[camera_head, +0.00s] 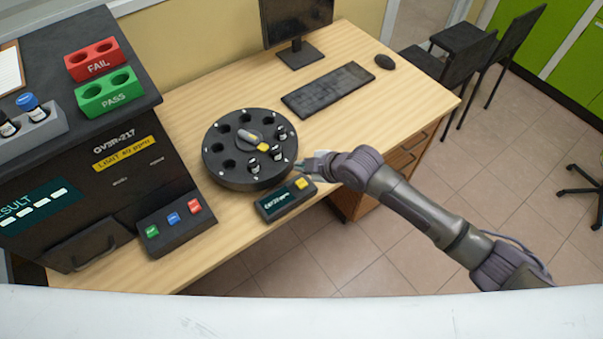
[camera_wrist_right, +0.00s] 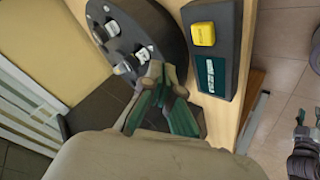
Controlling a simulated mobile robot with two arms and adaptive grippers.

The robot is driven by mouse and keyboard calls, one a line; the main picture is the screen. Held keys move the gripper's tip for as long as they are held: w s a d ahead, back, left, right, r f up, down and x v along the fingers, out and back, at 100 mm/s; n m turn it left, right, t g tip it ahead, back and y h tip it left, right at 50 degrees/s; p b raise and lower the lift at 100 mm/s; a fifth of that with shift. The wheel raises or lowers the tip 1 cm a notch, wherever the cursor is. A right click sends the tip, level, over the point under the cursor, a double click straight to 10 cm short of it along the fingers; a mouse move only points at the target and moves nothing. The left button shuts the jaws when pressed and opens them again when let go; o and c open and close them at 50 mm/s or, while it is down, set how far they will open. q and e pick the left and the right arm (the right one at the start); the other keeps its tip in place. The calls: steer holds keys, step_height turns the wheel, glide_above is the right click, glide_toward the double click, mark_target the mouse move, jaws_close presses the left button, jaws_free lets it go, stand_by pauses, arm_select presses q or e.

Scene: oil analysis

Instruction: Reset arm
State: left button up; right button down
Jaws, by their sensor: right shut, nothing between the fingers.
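My right gripper (camera_head: 317,164) is shut and empty at the front edge of the wooden desk, just right of the round black carousel (camera_head: 221,174). In the right wrist view its fingers (camera_wrist_right: 159,76) show in front of the carousel (camera_wrist_right: 160,22) and beside the small control box (camera_wrist_right: 223,38). The carousel holds several vials, one of them the vial (camera_head: 282,132) at its right side. The control box has a yellow button (camera_head: 301,184) and a dark green display.
A black analyser (camera_head: 110,190) stands at the left, with a red FAIL rack (camera_head: 95,60) and a green PASS rack (camera_head: 109,93) on top. A keyboard (camera_head: 328,90), monitor (camera_head: 297,20) and mouse (camera_head: 385,62) are at the back. Chairs (camera_head: 447,72) stand right. Bare desk (camera_head: 395,115) lies behind my right arm.

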steer(key=s+d+r+m+g+h, duration=0.1)
steer(key=s+d+m+h, duration=0.2)
steer(key=s+d+m, duration=0.85)
steer(key=s+d+r+m+g+h, duration=0.15)
steer(key=s+d+m+h, duration=0.3)
steer(key=s+d, duration=0.8)
steer(key=s+a+f+g, duration=0.1)
steer(key=s+a+f, duration=0.1)
steer(key=f, duration=1.1)
steer(key=s+a+f+g, duration=0.1)
steer(key=s+a+f, duration=0.1)
steer(key=f, duration=1)
steer(key=s+d+f, duration=0.3)
steer(key=s+f, duration=1.4)
steer(key=f, duration=0.1)
steer(key=shift+g+y, duration=0.35)
